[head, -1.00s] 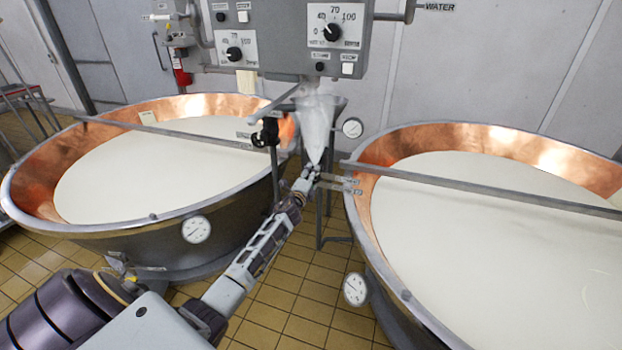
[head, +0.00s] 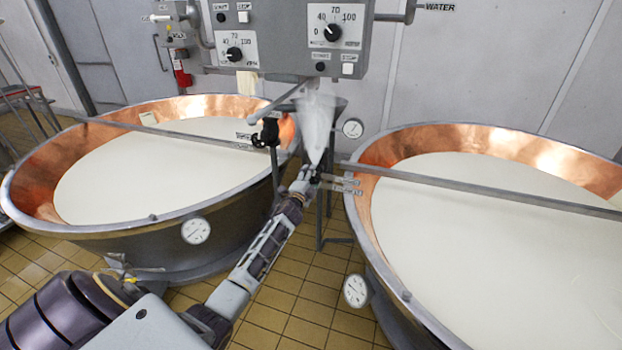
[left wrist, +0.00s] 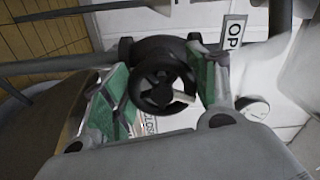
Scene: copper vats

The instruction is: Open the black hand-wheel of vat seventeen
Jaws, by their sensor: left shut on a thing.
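A black hand-wheel (left wrist: 160,93) fills the middle of the left wrist view, between the green pads of my left gripper (left wrist: 167,88). The gripper is shut on the wheel, with one pad at each side of it. In the head view my left gripper (head: 309,178) is between the two vats, close to the rim of the right vat (head: 366,215), and mostly hides the wheel. Small tags stand beside it; in the left wrist view one tag (left wrist: 233,35) starts with "OP". I cannot read a vat number. My right gripper is out of view.
Another black hand-wheel (head: 267,132) is at the left vat (head: 130,234). A grey control box (head: 285,38) with dials hangs above, with a whitish cone-shaped thing (head: 317,125) below it. Metal bars cross both vats. Tiled floor (head: 285,318) shows between them.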

